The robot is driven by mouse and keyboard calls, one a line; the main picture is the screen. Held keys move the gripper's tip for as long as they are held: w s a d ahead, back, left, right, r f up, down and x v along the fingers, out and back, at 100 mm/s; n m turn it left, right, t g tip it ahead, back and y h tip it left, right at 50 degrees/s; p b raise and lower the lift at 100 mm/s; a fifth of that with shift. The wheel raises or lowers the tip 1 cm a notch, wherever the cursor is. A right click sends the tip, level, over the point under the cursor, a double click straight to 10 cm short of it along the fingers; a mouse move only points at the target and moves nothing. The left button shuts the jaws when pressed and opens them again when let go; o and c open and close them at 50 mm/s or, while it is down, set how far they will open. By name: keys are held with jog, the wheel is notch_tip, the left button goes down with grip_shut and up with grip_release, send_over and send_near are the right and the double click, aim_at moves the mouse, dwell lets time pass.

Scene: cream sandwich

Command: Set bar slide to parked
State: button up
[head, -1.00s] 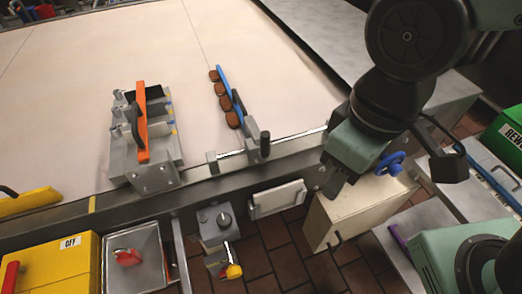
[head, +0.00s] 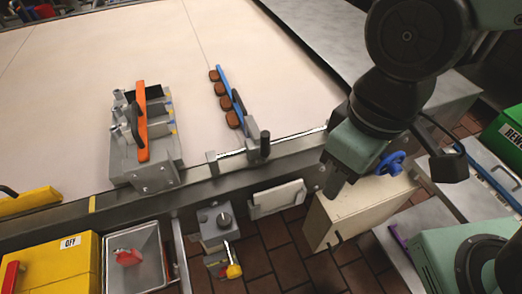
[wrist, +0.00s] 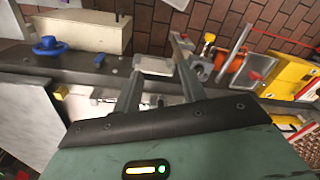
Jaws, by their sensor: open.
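The bar slide appears to be the blue bar (head: 224,82) with a grey bracket and an upright black knob (head: 265,141). It lies across the cream belt, with its bracket at the grey rail (head: 225,182) along the belt's near edge. Several brown pieces (head: 219,89) lie along the bar's left side. My gripper (head: 337,183) is right of the knob and apart from it, near the rail and above a cream box. In the wrist view my gripper (wrist: 158,88) shows two spread fingers with nothing clearly held between them. I cannot tell the knob in that view.
A grey fixture with an orange bar (head: 141,122) stands left on the belt edge. A blue handwheel (head: 389,163) sits by the cream box (head: 350,212), right of my gripper. A yellow box (head: 55,262) and metal tray (head: 137,245) are lower left. The belt between fixture and bar is clear.

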notch_tip(320, 180, up, 3)
jog(key=m+p, duration=0.3)
jog(key=p, duration=0.3)
send_over(266, 145)
jog(key=w, duration=0.1)
jog(key=shift+h, duration=0.3)
notch_tip(266, 145, down, 17)
jog(key=p, duration=0.4)
jog(key=shift+w+r, duration=0.1)
jog(key=shift+r, duration=0.1)
grip_shut()
